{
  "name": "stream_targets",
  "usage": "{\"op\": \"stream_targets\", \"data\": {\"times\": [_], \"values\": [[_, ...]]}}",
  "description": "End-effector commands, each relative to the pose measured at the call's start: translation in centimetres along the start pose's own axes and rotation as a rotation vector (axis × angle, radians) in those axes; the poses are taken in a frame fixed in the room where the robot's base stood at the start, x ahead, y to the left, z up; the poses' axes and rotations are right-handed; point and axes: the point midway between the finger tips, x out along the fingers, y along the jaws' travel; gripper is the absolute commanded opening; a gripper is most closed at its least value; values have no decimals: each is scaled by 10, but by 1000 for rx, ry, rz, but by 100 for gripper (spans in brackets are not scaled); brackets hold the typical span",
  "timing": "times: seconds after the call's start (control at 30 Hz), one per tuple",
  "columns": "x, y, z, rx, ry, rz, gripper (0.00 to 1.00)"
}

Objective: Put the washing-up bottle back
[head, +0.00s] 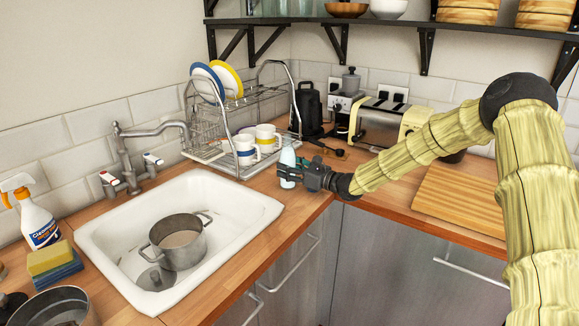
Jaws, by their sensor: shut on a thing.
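The washing-up bottle (288,158) is a pale, whitish-blue bottle standing upright near the right edge of the sink, by the counter corner. My gripper (292,172) reaches it from the right and is shut on its middle. The fingers hide part of the bottle. I cannot tell whether its base touches the worktop. The white sink (262,205) lies to the left of the gripper, with a grey pot (190,245) standing in it.
A dish rack (222,165) with plates and mugs stands behind the bottle. A spray bottle (38,218) and sponges (50,262) are left of the sink. A toaster (380,125), a kettle and a wooden board (450,200) are at the right. A tap (128,165) rises behind the sink.

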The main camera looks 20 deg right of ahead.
Motion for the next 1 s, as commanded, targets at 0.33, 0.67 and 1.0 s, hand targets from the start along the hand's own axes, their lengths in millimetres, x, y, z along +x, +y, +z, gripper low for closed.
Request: {"op": "stream_targets", "data": {"times": [0.33,0.67,1.0], "values": [[0,0,-2,0,0,0,72],[0,0,-1,0,0,0,72],[-32,-1,0,2,-2,-2,72]]}}
